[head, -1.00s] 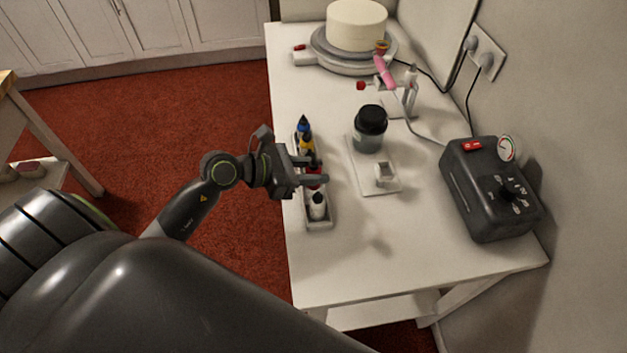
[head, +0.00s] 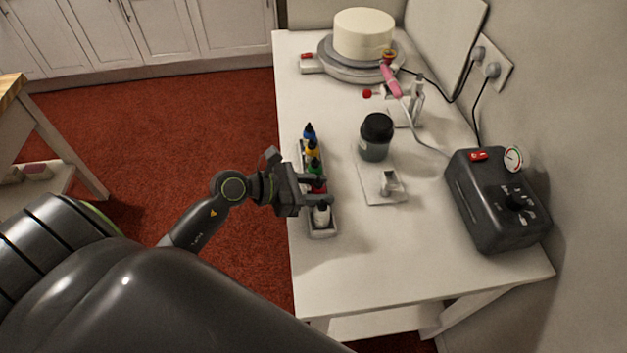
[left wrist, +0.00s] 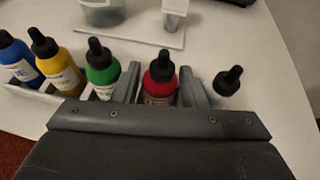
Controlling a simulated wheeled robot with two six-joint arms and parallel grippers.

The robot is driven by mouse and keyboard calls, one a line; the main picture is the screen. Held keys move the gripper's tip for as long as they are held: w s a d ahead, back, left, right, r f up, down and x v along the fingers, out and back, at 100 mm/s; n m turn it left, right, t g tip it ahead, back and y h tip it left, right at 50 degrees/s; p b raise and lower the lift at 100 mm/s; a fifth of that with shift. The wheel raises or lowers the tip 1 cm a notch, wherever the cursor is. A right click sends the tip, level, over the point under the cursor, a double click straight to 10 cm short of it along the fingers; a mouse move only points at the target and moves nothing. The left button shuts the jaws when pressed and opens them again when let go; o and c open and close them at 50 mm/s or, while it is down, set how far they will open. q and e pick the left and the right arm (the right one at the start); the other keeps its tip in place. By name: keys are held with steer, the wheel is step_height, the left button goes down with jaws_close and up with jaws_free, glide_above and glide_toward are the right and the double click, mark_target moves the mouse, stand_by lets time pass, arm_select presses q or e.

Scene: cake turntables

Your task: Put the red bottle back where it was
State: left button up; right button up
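The red bottle (left wrist: 161,83) with a black cap is upright between the two fingers of my left gripper (left wrist: 163,88) in the left wrist view. The fingers are shut on its sides. In the head view my left gripper (head: 316,189) is at the pale bottle rack (head: 322,233), and only a little red shows between the fingers. The red bottle is between the green bottle (left wrist: 102,72) and the white bottle (head: 321,213), in line with the row. Its base is hidden, so I cannot tell whether it touches the rack floor. My right gripper is not in view.
Blue (left wrist: 17,62) and yellow (left wrist: 58,68) bottles stand at the rack's far end. A dark-lidded jar (head: 375,138) stands right of the rack, and a black compressor (head: 497,202) farther right. A cake (head: 364,34) is at the back. The front table is clear.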

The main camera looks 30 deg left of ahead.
arm_select(q)
steer(key=shift+r, duration=0.2)
steer(key=shift+s+a, duration=0.2)
steer(key=shift+a, duration=0.05)
steer(key=b+v, duration=0.1)
steer(key=v, duration=1)
steer(key=shift+r, duration=0.2)
steer(key=shift+s+a, duration=0.1)
